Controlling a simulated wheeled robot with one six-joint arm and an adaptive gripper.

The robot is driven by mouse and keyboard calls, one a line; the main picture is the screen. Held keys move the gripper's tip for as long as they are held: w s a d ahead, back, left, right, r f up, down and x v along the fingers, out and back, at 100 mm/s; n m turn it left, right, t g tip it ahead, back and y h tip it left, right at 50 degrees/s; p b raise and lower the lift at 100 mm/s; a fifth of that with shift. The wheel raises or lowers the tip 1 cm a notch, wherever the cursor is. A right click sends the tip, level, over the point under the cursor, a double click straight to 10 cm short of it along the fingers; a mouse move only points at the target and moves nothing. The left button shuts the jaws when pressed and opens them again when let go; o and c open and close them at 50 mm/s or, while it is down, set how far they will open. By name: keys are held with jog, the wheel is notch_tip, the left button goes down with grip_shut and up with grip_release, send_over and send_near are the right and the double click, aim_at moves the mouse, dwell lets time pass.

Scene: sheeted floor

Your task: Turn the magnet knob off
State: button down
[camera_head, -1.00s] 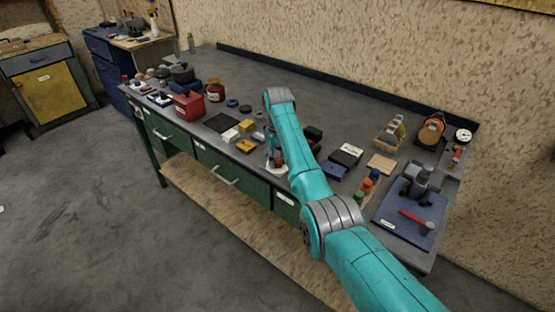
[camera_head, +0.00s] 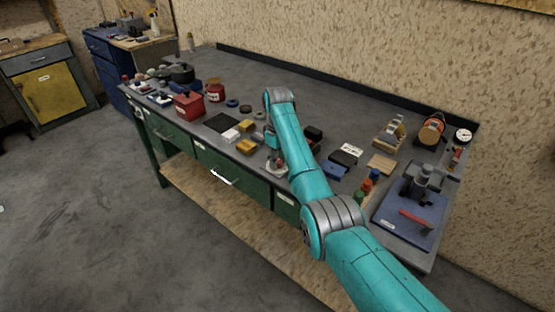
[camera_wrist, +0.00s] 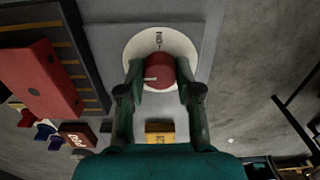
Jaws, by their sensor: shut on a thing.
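The red magnet knob (camera_wrist: 160,71) sits on a round white dial (camera_wrist: 133,49) in the wrist view. Its white pointer line points to the left. Small dark lettering is on the dial above the knob, too small to read surely. My gripper (camera_wrist: 161,80) is shut on the knob, with one finger on each side. In the head view my gripper (camera_head: 273,147) reaches down near the bench's front edge. The white dial (camera_head: 276,169) shows only partly there, and my arm hides most of the knob.
A yellow block (camera_wrist: 160,131) is close to my gripper in the wrist view. A long red block (camera_wrist: 42,80) lies to the left. In the head view, a blue box (camera_head: 334,170) and several small items crowd the bench right of my arm. The bench's rear middle is clear.

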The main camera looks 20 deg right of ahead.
jog(key=c, duration=0.8)
grip_release()
jog(key=shift+o, duration=0.2)
notch_tip(320, 180, up, 12)
